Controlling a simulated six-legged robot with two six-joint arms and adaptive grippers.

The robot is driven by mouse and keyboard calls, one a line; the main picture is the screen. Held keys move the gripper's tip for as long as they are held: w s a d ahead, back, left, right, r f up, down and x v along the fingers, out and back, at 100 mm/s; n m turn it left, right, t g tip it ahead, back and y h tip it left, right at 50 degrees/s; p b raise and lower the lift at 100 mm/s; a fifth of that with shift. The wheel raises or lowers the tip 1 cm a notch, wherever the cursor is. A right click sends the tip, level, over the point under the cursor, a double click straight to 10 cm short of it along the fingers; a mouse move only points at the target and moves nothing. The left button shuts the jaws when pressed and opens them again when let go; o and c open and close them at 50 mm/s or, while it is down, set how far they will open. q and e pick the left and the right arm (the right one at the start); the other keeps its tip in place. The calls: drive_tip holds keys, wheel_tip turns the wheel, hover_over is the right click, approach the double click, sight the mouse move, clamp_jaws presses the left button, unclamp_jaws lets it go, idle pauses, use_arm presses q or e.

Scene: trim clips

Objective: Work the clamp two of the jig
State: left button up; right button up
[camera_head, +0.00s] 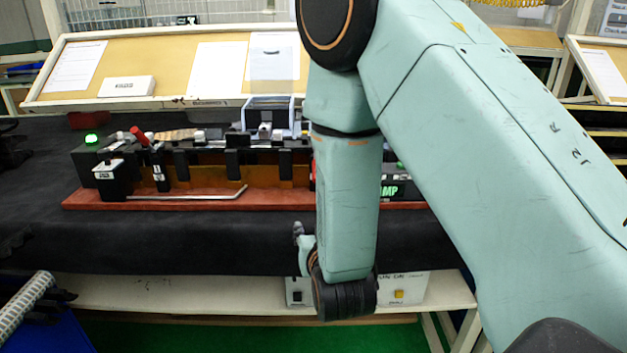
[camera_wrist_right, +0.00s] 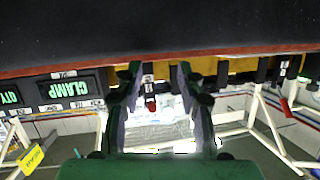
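The jig stands on a red base (camera_head: 180,199) on the dark bench. A clamp with a red handle (camera_head: 139,136) is at its left end. In the right wrist view, one red-tipped handle (camera_wrist_right: 152,104) shows between my finger tips and another red handle (camera_wrist_right: 285,106) is to the right. Which clamp is number two is not clear. My right gripper (camera_head: 299,240) is low in front of the jig, mostly hidden by my arm; in the wrist view its fingers (camera_wrist_right: 157,108) are apart with no visible contact. My left gripper is not identifiable.
A green light (camera_head: 91,139) glows at the jig's left end. A green-lettered CLAMP display (camera_wrist_right: 68,89) is beside it on the right. A bent metal rod (camera_head: 190,196) lies along the base's front. Bare dark cloth (camera_head: 150,240) lies in front.

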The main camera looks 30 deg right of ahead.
wheel_tip(320, 180, up, 8)
drive_tip(key=w+d+m+t+h, duration=0.1)
drive_tip(key=d+m+t+h, duration=0.1)
drive_tip(key=h, duration=0.1)
drive_tip(key=x, duration=0.6)
drive_tip(key=shift+w+d+f, duration=0.1)
drive_tip(key=shift+w+d, duration=0.05)
drive_tip(key=shift+d, duration=0.05)
drive_tip(key=shift+w+d+b, duration=0.2)
drive_tip(key=shift+w+b, duration=0.1)
drive_tip(key=shift+w, duration=0.4)
drive_tip(key=shift+w+d, duration=0.1)
drive_tip(key=shift+d, duration=0.05)
drive_tip(key=shift+c, duration=1.2)
clamp_jaws()
